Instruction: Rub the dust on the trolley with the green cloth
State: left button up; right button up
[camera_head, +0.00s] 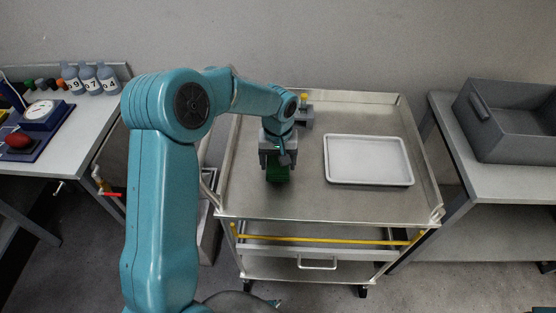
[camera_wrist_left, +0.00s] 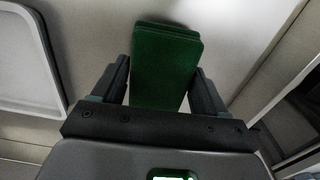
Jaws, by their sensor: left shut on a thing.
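My left gripper (camera_head: 277,165) is over the left part of the trolley (camera_head: 300,197) top, pointing down. It is shut on the green cloth (camera_head: 278,174), a folded dark green pad. In the left wrist view the cloth (camera_wrist_left: 165,68) stands out between the two fingers of the gripper (camera_wrist_left: 162,88). I cannot tell whether the cloth touches the trolley top. No dust can be made out on the metal surface. My right gripper does not show.
A white tray (camera_head: 368,160) lies on the right half of the trolley top. A grey block with a yellow part (camera_head: 304,114) stands at the back, behind the gripper. A side table with a grey bin (camera_head: 508,122) is on the right; a bench with bottles (camera_head: 88,80) is on the left.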

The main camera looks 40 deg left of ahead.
pick_arm(q)
jog(key=shift+f, duration=0.15)
jog(key=shift+w+f, duration=0.1)
jog(key=shift+f, duration=0.15)
jog(key=shift+b, duration=0.3)
jog(key=shift+f+b, duration=0.5)
jog(key=shift+f, duration=0.1)
jog(key=shift+r, duration=0.1)
jog(key=shift+w+a, duration=0.2)
jog(key=shift+w+a+r+p, duration=0.1)
jog(key=shift+w+a+p, duration=0.25)
jog(key=shift+w, duration=0.2)
jog(key=shift+w+a+p, duration=0.3)
jog(key=shift+w+p, duration=0.05)
jog(key=shift+w, duration=0.2)
jog(key=shift+w+a+p, duration=0.35)
jog(key=shift+w+a, duration=0.2)
jog(key=shift+w, duration=0.3)
jog(key=shift+w+a+p, duration=0.3)
jog(key=shift+w+a, duration=0.2)
jog(key=shift+w, duration=0.35)
jog(key=shift+w+a, duration=0.25)
jog(key=shift+w, duration=0.1)
